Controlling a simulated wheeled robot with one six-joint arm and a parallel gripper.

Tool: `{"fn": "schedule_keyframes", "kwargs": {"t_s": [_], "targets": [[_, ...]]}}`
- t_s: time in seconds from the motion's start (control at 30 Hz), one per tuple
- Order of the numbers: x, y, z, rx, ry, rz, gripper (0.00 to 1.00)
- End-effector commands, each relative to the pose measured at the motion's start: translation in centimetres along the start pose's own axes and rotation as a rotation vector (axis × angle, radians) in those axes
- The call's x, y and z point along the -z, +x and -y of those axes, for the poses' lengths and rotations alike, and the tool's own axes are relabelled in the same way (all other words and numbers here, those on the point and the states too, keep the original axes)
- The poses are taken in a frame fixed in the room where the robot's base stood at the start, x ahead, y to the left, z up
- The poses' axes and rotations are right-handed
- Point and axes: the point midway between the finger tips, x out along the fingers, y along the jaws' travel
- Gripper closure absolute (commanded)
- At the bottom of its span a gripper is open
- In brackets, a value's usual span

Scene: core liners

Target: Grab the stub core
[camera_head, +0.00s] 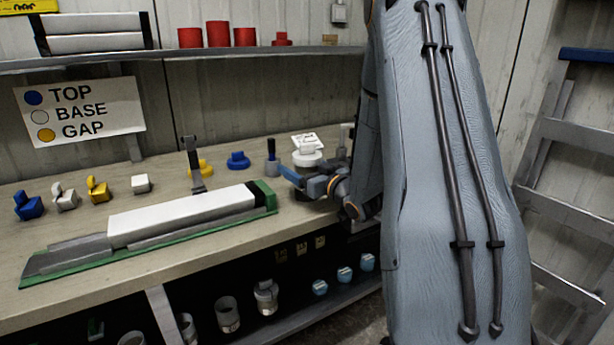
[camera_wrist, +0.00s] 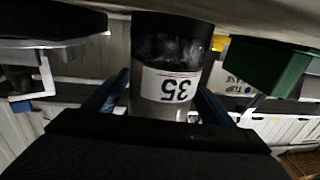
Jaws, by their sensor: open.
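A short clear cylinder with a dark core inside, the stub core (camera_wrist: 172,88), fills the middle of the wrist view. It carries a white label reading "35", upside down in that picture. The blue fingers of my gripper (camera_wrist: 160,103) stand on either side of it, open. I cannot tell whether they touch it. In the head view my gripper (camera_head: 285,172) is low over the right part of the bench, just past the green tray end.
A green tray (camera_head: 55,275) holding a long white-covered core (camera_head: 180,213) lies left of my gripper. Blue, white and yellow caps (camera_head: 98,190) sit along the bench. A white round device (camera_head: 306,150) stands close behind my gripper. A shelf (camera_head: 190,53) runs above.

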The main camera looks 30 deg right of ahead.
Motion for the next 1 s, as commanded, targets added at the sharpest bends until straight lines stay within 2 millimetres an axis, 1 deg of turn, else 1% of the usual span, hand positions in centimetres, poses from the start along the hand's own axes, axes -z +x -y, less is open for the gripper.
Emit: {"fn": "schedule_keyframes", "kwargs": {"t_s": [0.1, 0.3, 0.33, 0.67, 0.7, 1.0], "targets": [[-0.08, 0.76, 0.09, 0.001, 0.001, 0.002, 0.24], [-0.08, 0.83, 0.05, 0.0, 0.001, 0.002, 0.24], [-0.08, 0.82, 0.04, 0.0, 0.001, 0.002, 0.25], [-0.07, 0.8, 0.05, 0.0, 0.001, 0.002, 0.81], [-0.07, 0.8, 0.05, 0.0, 0.001, 0.002, 0.88], [0.25, 0.83, 0.02, 0.0, -0.001, -0.001, 0.89]]}}
